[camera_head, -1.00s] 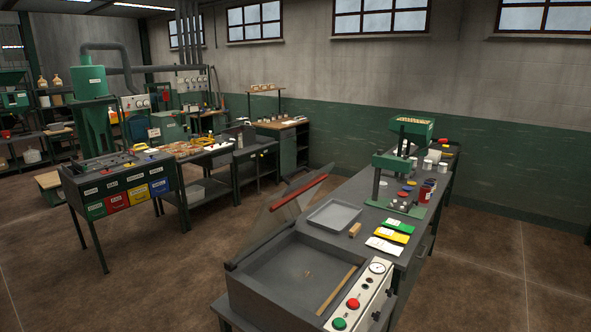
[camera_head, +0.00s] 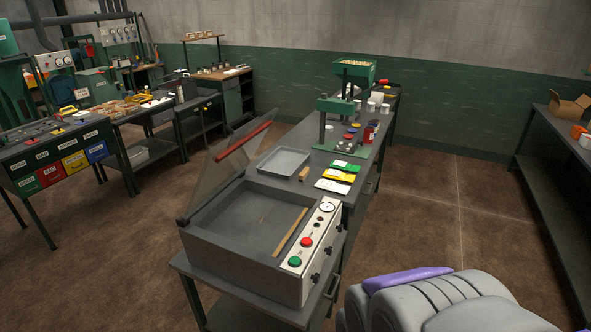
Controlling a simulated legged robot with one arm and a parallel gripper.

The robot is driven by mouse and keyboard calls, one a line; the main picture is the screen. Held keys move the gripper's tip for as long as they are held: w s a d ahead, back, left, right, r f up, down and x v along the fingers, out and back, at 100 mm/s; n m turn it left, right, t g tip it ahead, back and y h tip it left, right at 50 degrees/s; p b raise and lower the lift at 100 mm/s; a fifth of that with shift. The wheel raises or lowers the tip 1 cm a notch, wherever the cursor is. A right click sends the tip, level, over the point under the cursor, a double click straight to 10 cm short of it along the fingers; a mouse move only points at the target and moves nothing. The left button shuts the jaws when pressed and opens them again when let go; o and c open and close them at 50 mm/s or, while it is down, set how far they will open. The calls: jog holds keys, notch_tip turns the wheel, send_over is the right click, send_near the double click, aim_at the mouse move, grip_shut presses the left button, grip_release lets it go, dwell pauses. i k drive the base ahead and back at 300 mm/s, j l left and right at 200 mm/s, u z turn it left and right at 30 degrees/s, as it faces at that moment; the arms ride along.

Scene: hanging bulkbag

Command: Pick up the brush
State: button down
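I cannot clearly make out a brush. A small tan wooden block (camera_head: 304,174) stands on the grey bench beside the shallow tray; it is too small to tell whether it is the brush. A long thin wooden strip (camera_head: 290,231) lies inside the open grey machine with the control panel, along its right side. It shows no clear bristles. My gripper's fingers are not in view.
The open grey machine (camera_head: 228,242) has its clear lid raised. A shallow tray (camera_head: 284,160), coloured packets (camera_head: 339,176) and a green press (camera_head: 341,110) stand on the bench behind. A dark shelf (camera_head: 545,175) with a cardboard box (camera_head: 568,108) is at right. The brown floor (camera_head: 440,210) between is clear.

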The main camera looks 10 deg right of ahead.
aim_at(304, 175)
jog(key=i+l+z, duration=0.5)
jog(key=i+z, duration=0.2)
jog(key=i, duration=0.2)
jog(key=i+l+z, duration=0.1)
jog(key=i+z, duration=0.2)
jog(key=i, duration=0.2)
jog(key=i+u, duration=0.4)
jog(key=i+l+u, duration=0.2)
jog(key=u, duration=0.2)
jog(key=i+l+u, duration=0.25)
jog(key=u, duration=0.2)
jog(key=i+l+u, duration=0.25)
jog(key=u, duration=0.15)
jog(key=i+l+u, duration=0.15)
jog(key=l+u, duration=0.25)
